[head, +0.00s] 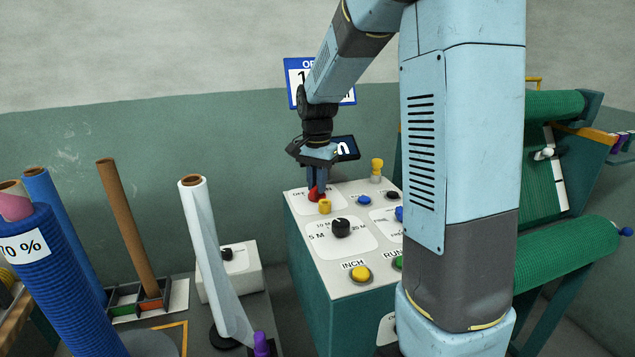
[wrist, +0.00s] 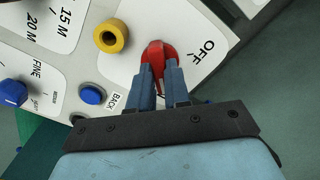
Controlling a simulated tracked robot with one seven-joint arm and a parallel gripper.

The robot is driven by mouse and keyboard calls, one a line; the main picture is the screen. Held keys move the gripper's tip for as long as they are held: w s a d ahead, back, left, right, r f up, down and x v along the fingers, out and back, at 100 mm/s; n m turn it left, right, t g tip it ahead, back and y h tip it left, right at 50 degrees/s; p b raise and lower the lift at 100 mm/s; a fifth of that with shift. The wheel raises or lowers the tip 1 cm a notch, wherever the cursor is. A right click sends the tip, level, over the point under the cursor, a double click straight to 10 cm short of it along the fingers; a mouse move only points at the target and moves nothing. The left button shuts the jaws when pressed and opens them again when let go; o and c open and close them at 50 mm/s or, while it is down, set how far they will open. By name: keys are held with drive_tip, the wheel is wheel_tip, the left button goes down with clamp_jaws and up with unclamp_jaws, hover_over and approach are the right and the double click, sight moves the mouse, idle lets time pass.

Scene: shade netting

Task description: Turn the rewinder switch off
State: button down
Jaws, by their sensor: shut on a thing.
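The rewinder switch is a red rotary knob (wrist: 157,54) on the white control panel (head: 318,285), beside the printed word OFF. In the wrist view my gripper (wrist: 159,72) is shut on the red knob, with one finger on each side of it. In the head view the knob (head: 316,195) shows at the panel's back left, below my gripper (head: 317,185). The fingers hide part of the knob, and I cannot tell exactly which way its pointer faces.
A yellow knob (wrist: 111,36) sits close beside the red one. A black dial (head: 340,228), a yellow INCH button (head: 360,274) and a blue button (wrist: 92,95) are also on the panel. A white roll (head: 203,250) stands left. Green netting rolls (head: 565,252) are at right.

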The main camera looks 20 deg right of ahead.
drive_tip(key=shift+n, duration=0.4)
drive_tip(key=n, duration=0.3)
drive_tip(key=shift+n, duration=0.3)
drive_tip(key=n, duration=0.4)
drive_tip(key=shift+n, duration=0.3)
drive_tip(key=n, duration=0.4)
drive_tip(key=shift+n, duration=0.3)
drive_tip(key=n, duration=0.4)
drive_tip(key=shift+n, duration=0.3)
drive_tip(key=c, duration=1.1)
unclamp_jaws()
